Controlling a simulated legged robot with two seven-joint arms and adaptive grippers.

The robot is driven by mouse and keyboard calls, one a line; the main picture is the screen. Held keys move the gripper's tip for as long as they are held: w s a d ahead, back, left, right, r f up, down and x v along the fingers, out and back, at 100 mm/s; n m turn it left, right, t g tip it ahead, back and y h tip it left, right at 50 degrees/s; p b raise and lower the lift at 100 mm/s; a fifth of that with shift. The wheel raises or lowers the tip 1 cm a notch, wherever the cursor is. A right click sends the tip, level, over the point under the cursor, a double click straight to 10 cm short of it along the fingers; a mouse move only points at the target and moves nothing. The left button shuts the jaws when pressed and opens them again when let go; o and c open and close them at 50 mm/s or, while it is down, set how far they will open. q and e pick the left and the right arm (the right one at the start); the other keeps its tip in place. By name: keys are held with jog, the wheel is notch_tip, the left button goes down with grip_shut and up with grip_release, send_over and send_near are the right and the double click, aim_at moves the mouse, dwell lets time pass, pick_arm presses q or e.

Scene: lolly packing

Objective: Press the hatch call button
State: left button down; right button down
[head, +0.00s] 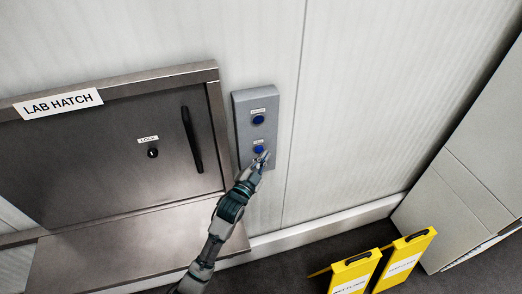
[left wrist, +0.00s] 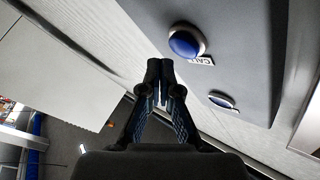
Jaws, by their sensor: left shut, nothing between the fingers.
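The grey button panel (head: 244,128) is on the wall right of the hatch, with two blue buttons. The lower one, the call button (head: 258,149), shows large in the left wrist view (left wrist: 184,43), with a partly visible "CALL" label beside it. The upper button (head: 258,119) also shows smaller in the left wrist view (left wrist: 222,101). My left gripper (head: 263,158) is shut and empty, its tips just below and right of the call button in the head view. In the left wrist view its fingertips (left wrist: 160,70) are beside the button; I cannot tell whether they touch it.
The lab hatch (head: 85,165) is closed, with a black handle (head: 192,140) and a lock (head: 153,153). A metal ledge (head: 115,245) juts out below it. Yellow floor signs (head: 354,271) stand at lower right, near a pale cabinet (head: 470,165).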

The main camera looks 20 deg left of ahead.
pick_arm(q)
jog(key=shift+w+a, duration=0.35)
jog(key=shift+a, duration=0.05)
pick_arm(e)
jog(key=shift+a+r, duration=0.1)
jog(key=shift+a, duration=0.6)
pick_arm(q)
jog(key=shift+w, duration=0.1)
pick_arm(e)
jog(key=shift+d, duration=0.25)
pick_arm(q)
jog(key=shift+w+a, duration=0.15)
jog(key=shift+a, duration=0.1)
pick_arm(e)
jog(key=shift+d, duration=0.1)
jog(key=shift+r, duration=0.15)
pick_arm(q)
jog(key=shift+s+d+f+p, duration=0.15)
jog(key=shift+s+p, duration=0.15)
jog(key=shift+s, duration=0.2)
jog(key=shift+s+d+r+p, duration=0.15)
jog(key=shift+s+p, duration=0.15)
jog(key=shift+s, duration=0.15)
pick_arm(e)
jog(key=shift+r, duration=0.4)
pick_arm(q)
jog(key=shift+f, duration=0.1)
